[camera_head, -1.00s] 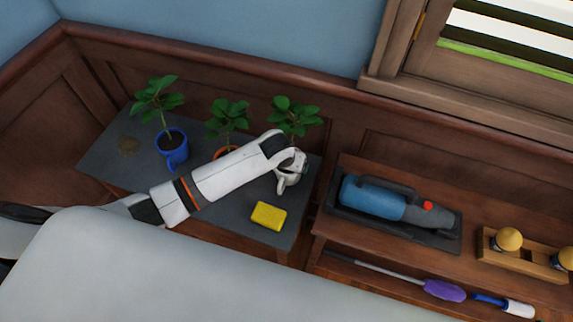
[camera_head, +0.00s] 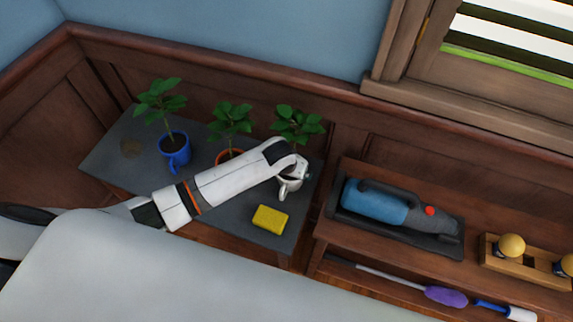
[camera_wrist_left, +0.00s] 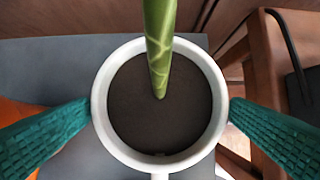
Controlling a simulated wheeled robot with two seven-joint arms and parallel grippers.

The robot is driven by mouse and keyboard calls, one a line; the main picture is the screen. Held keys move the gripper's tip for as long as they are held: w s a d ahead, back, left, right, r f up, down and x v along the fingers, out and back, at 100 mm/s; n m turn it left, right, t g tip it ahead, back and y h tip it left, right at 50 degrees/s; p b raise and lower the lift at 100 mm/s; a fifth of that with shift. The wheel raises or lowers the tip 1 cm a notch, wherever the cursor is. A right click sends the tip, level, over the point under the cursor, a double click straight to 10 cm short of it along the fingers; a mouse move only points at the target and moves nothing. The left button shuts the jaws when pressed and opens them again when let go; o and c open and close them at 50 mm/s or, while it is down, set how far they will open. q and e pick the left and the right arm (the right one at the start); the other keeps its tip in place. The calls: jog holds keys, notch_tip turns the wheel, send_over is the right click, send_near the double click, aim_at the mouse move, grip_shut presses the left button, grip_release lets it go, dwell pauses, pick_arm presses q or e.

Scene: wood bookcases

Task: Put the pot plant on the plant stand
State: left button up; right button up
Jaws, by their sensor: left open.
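A white mug-like pot (camera_head: 288,187) holds a leafy plant (camera_head: 297,124) on the right part of a grey-topped table (camera_head: 220,240). My left gripper (camera_wrist_left: 160,110) is open around this pot, with one teal finger on each side of its rim in the left wrist view. The fingers are at or very near the rim; contact is unclear. The white pot (camera_wrist_left: 158,164) shows dark soil and a thick green stem. A blue pot plant (camera_head: 174,152) and an orange pot plant (camera_head: 228,156) stand further left, the orange one partly hidden by my arm. I cannot identify a separate plant stand.
A yellow sponge (camera_head: 270,219) lies near the table's front edge. A brown round mark (camera_head: 131,148) is at its left. To the right, a wooden bookcase (camera_head: 330,225) carries a blue hand vacuum (camera_head: 378,204) and a wooden rack (camera_head: 513,264). The wall closes the back.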

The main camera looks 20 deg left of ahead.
pick_arm(q)
jog(key=p+v, duration=0.1)
jog(key=v, duration=1)
jog(key=shift+r, duration=0.15)
jog(key=shift+s, duration=0.15)
